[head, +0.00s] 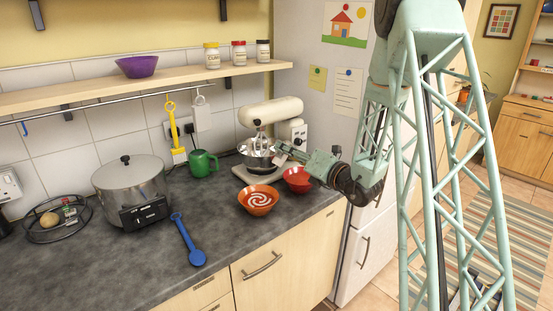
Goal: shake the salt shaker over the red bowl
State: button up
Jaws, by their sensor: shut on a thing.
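The red bowl (298,182) stands on the dark counter in front of the stand mixer, partly hidden by my gripper. My gripper (286,151) reaches in from the right above the red bowl's far side, close to the mixer. It is shut on a small pale thing (281,155), which looks like the salt shaker. The shaker is small and mostly hidden by the fingers, so its exact tilt cannot be told.
An orange bowl (258,204) with a white swirl stands left of the red bowl. The cream mixer (272,112) with a steel bowl is behind. A green mug (203,164), a blue spoon (188,240) and a slow cooker (130,181) are farther left. The front counter is mostly clear.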

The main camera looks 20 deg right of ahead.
jog(key=d+r+m+b, duration=0.1)
jog(key=d+r+m, duration=0.1)
jog(key=d, duration=0.6)
jog(key=shift+w+r+m, duration=0.2)
jog(key=shift+w+m, duration=0.15)
jog(key=shift+m, duration=0.45)
jog(key=shift+f+m, duration=0.15)
jog(key=shift+m, duration=0.15)
jog(key=s+a+f+m+p, duration=0.1)
jog(key=a+f+m+p, duration=0.2)
jog(key=m, duration=0.8)
jog(key=shift+s+a+f+p, duration=0.2)
jog(key=shift+a+f+p, duration=0.2)
jog(key=shift+f+p, duration=1)
jog(key=shift+r, duration=0.25)
jog(key=shift+r+p, duration=0.1)
jog(key=shift+p, duration=0.25)
notch_tip(320, 180, up, 3)
jog(key=p, duration=0.2)
jog(key=shift+p, duration=0.4)
